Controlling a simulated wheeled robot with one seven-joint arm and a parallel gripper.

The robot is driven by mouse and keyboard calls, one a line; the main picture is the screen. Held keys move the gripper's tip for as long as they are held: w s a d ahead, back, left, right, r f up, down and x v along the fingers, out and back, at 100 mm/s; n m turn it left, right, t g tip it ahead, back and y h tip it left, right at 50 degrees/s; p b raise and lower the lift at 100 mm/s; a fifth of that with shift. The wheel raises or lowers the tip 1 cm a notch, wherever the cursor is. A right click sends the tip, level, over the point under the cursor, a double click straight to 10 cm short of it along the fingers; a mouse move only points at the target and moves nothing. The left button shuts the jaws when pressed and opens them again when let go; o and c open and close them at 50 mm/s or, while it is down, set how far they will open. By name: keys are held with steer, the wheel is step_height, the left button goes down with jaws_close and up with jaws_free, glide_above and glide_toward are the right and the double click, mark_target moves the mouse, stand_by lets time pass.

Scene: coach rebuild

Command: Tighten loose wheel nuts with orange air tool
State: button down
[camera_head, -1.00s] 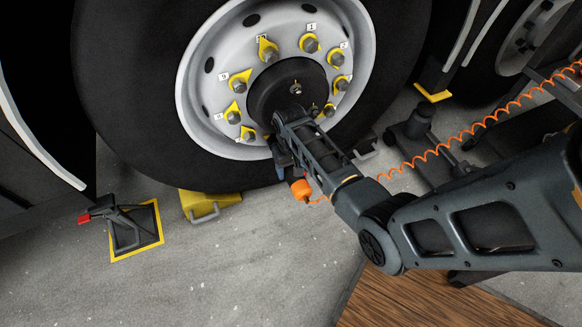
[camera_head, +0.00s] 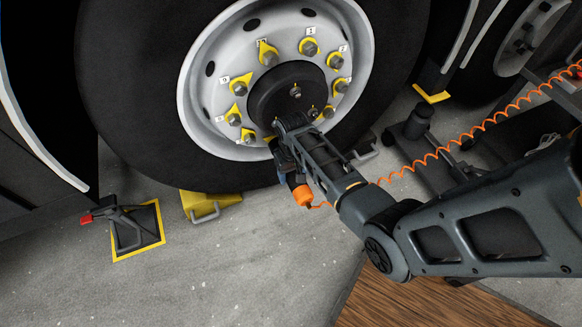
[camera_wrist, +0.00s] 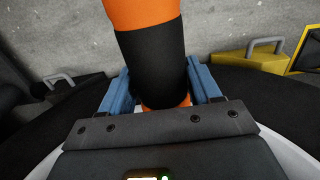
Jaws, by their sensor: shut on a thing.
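My gripper (camera_head: 284,155) is shut on the orange air tool (camera_head: 302,194) in front of the wheel's lower edge. In the wrist view, the blue fingers (camera_wrist: 160,88) close on either side of the tool's black grip (camera_wrist: 152,50), with orange above and below it. The tool's working end is hidden behind my arm in the head view. The wheel (camera_head: 215,75) has a ring of nuts with yellow pointers and number tags, including nut 1 (camera_head: 310,48), nut 2 (camera_head: 338,62) and nut 9 (camera_head: 239,89). The lowest nuts are partly hidden by my arm.
A coiled orange hose (camera_head: 450,150) runs from the tool to the right. A yellow wheel chock (camera_head: 212,203) sits under the tyre. A black pedal-like device with a red end (camera_head: 87,219) stands on a yellow-edged floor plate. A dark stand (camera_head: 420,125) is at right. Lower-left floor is clear.

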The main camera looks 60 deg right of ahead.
mark_target(301, 186)
steer(key=shift+s+a+p, duration=0.5)
steer(key=shift+s+p, duration=0.1)
steer(key=shift+s, duration=0.2)
steer(key=shift+s+a+p, duration=0.55)
steer(key=shift+s+p, duration=0.1)
steer(key=shift+s, duration=0.1)
steer(key=shift+s+a+p, duration=0.5)
steer(key=shift+s+p, duration=0.1)
steer(key=shift+s, duration=0.2)
steer(key=shift+s+a+r, duration=0.1)
